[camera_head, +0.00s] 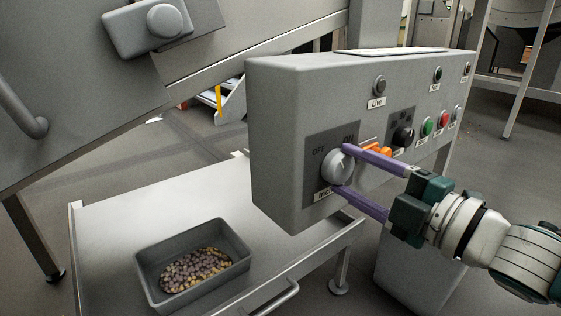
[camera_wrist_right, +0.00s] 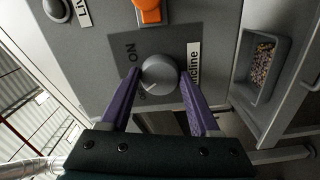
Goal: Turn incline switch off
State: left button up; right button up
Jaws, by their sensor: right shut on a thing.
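The incline switch (camera_head: 338,167) is a round grey knob on a dark plate marked OFF and ON, at the lower left of the grey control box (camera_head: 280,130). My right gripper (camera_head: 343,168) comes in from the right, its two purple fingers on either side of the knob, shut on it. In the right wrist view the knob (camera_wrist_right: 160,74) sits between the fingertips, with ON and part of the Incline label showing beside it. My left gripper is not in view.
An orange switch (camera_head: 378,149) sits just right of the knob, close to the fingers. A black knob (camera_head: 403,136) and green and red buttons (camera_head: 443,118) are further right. A grey tray (camera_head: 193,265) of candies stands on the metal table (camera_head: 110,215) below left.

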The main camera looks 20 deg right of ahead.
jog(key=shift+n, duration=1.1)
jog(key=o, duration=1.3)
jog(key=shift+o, duration=0.2)
jog(key=p+v, duration=0.2)
jog(key=v, duration=0.8)
